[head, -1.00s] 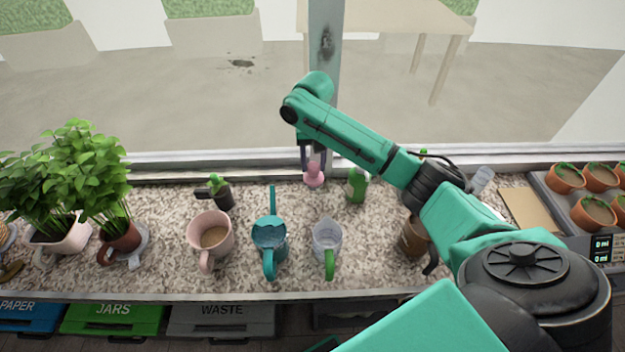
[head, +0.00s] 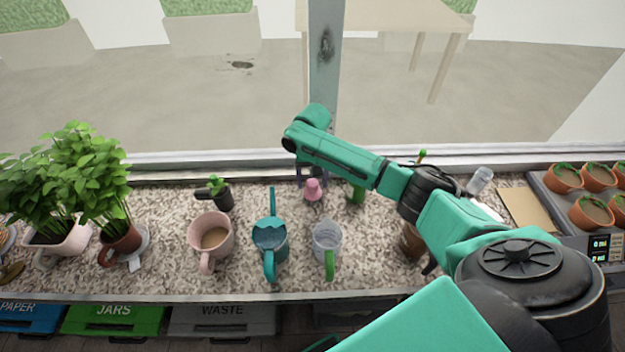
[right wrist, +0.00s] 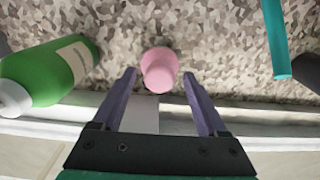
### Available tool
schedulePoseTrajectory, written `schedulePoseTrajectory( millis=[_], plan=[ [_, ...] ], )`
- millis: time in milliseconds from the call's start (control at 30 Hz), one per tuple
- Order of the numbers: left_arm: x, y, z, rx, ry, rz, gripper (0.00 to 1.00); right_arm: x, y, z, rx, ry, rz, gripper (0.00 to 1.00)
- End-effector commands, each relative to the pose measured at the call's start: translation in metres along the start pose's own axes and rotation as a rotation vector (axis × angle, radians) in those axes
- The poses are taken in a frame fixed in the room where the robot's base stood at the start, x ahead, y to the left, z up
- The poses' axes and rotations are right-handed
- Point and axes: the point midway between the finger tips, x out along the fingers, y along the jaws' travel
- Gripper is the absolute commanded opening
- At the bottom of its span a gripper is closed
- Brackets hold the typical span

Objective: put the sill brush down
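The sill brush appears to be the small pink, round-topped piece (head: 313,190) on the speckled counter near the window edge. It also shows in the right wrist view (right wrist: 159,70), between the two purple fingers. It looks upright and seems to rest on the counter; its bristles cannot be made out. My right gripper (head: 312,181) reaches over it from the window side. Its fingers (right wrist: 160,72) are spread, with a small gap on each side of the pink piece. My left gripper is not in view.
Bare counter lies around the brush.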

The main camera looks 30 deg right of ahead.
Motion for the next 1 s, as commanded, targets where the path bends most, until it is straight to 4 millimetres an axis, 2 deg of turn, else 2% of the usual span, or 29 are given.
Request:
schedulePoseTrajectory(
  millis=[133,233,500,633,767,1000],
  plan=[
    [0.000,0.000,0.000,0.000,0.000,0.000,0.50,-0.003,0.000,0.000,0.000,0.001,0.000,0.76],
    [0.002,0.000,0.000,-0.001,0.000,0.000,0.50,-0.016,-0.001,-0.001,-0.001,0.002,-0.002,0.76],
    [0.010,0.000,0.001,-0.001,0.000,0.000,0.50,-0.087,-0.001,-0.001,-0.001,0.003,-0.004,0.76],
    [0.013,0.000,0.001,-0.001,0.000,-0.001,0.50,-0.113,-0.001,-0.001,0.001,0.002,-0.002,0.76],
    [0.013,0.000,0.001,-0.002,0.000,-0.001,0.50,-0.122,0.000,0.000,0.000,-0.002,0.000,0.76],
    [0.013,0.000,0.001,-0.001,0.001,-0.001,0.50,-0.123,0.000,0.000,0.000,-0.002,0.000,0.76]
  ],
)
